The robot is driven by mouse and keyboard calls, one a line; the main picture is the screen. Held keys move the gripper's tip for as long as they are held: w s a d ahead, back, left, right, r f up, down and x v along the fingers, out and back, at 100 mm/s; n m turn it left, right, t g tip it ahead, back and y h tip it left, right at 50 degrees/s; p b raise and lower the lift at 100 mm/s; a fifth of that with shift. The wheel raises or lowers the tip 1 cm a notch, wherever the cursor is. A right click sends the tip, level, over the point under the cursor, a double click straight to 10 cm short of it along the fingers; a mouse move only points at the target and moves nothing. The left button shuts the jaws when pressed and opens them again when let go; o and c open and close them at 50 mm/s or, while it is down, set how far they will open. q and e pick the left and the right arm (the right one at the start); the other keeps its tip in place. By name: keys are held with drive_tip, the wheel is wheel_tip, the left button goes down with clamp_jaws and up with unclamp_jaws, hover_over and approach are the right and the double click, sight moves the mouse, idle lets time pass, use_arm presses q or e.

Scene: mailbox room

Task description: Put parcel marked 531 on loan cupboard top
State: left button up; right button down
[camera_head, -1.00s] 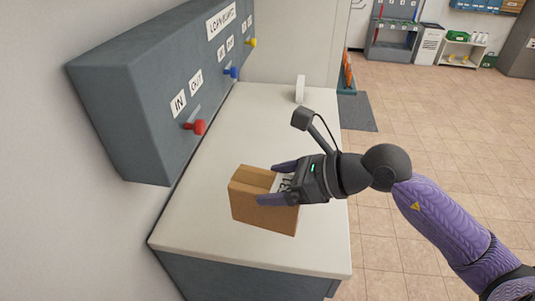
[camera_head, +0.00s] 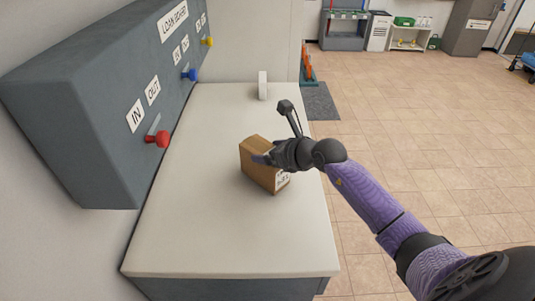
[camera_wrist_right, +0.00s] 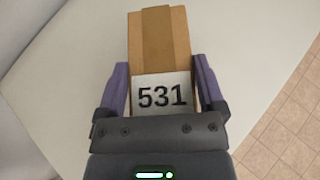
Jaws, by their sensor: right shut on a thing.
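The parcel marked 531 is a brown cardboard box (camera_head: 262,172) with a white label. In the right wrist view the parcel (camera_wrist_right: 160,40) shows its label reading 531, between the two purple fingers. My right gripper (camera_head: 262,158) is shut on the parcel, with a finger along each side in the wrist view (camera_wrist_right: 160,88). The loan cupboard top (camera_head: 230,235) is a pale surface under the parcel. I cannot tell whether the parcel's bottom touches it. My left gripper is not in view.
A grey loan board (camera_head: 85,110) with red (camera_head: 160,138), blue (camera_head: 190,74) and yellow (camera_head: 208,41) levers hangs on the left wall. A small white upright object (camera_head: 262,85) stands at the far end of the top. The near part of the top is clear.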

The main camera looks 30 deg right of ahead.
drive_tip(key=shift+f, duration=0.2)
unclamp_jaws()
drive_tip(key=shift+f, duration=0.1)
drive_tip(key=shift+r, duration=0.2)
use_arm(q)
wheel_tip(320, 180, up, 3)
drive_tip(key=p, duration=0.3)
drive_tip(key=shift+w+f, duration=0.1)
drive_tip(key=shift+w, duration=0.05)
use_arm(e)
drive_tip(key=v, duration=1.2)
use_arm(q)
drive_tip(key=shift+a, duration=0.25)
use_arm(e)
drive_tip(key=shift+f, duration=0.1)
